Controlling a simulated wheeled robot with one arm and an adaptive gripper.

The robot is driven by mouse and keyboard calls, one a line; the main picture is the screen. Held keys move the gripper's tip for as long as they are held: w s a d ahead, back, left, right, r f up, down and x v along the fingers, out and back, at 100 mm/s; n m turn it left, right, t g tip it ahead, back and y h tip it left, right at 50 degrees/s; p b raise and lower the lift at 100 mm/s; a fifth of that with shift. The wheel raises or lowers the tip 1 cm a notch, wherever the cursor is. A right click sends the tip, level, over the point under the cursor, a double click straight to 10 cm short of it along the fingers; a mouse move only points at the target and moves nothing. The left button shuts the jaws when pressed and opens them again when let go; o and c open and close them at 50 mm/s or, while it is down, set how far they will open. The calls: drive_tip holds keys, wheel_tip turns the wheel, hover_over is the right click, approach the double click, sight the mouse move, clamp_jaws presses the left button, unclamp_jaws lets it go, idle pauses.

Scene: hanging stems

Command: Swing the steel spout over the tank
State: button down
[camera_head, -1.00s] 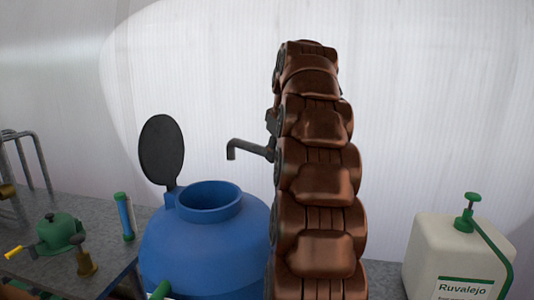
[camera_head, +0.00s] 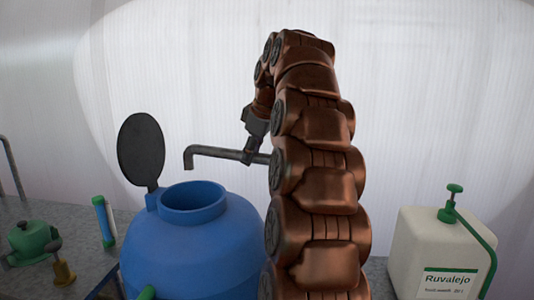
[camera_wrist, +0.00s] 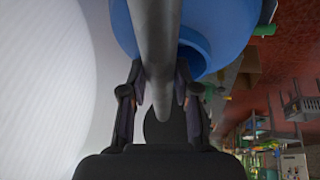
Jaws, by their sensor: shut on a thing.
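The steel spout (camera_head: 220,152) is a grey pipe with a down-turned outlet at its left end. In the head view its outlet appears above the open mouth of the blue tank (camera_head: 240,245), near the mouth's left side; the depth between them is hard to judge. The tank's round black lid (camera_head: 141,150) stands open behind the mouth. My gripper (camera_head: 251,152) is shut on the spout along its horizontal pipe. In the wrist view the spout (camera_wrist: 155,45) passes between the fingers of my gripper (camera_wrist: 158,95), with the blue tank (camera_wrist: 205,20) behind it. My arm hides the spout's right end.
A white Ruvalejo canister (camera_head: 425,250) with a green pump stands right of my arm. On the grey bench at left are a green valve-like fitting (camera_head: 30,242), a brass fitting (camera_head: 62,270) and a blue-and-green tube (camera_head: 104,222). A pale translucent wall closes the back.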

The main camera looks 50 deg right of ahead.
drive_tip(key=shift+a, duration=0.2)
drive_tip(key=c, duration=0.8)
unclamp_jaws()
drive_tip(key=shift+c, duration=0.2)
drive_tip(key=shift+s+r, duration=0.1)
drive_tip(key=shift+v, duration=1.45)
drive_tip(key=s, duration=1.2)
drive_tip(key=shift+a, duration=0.25)
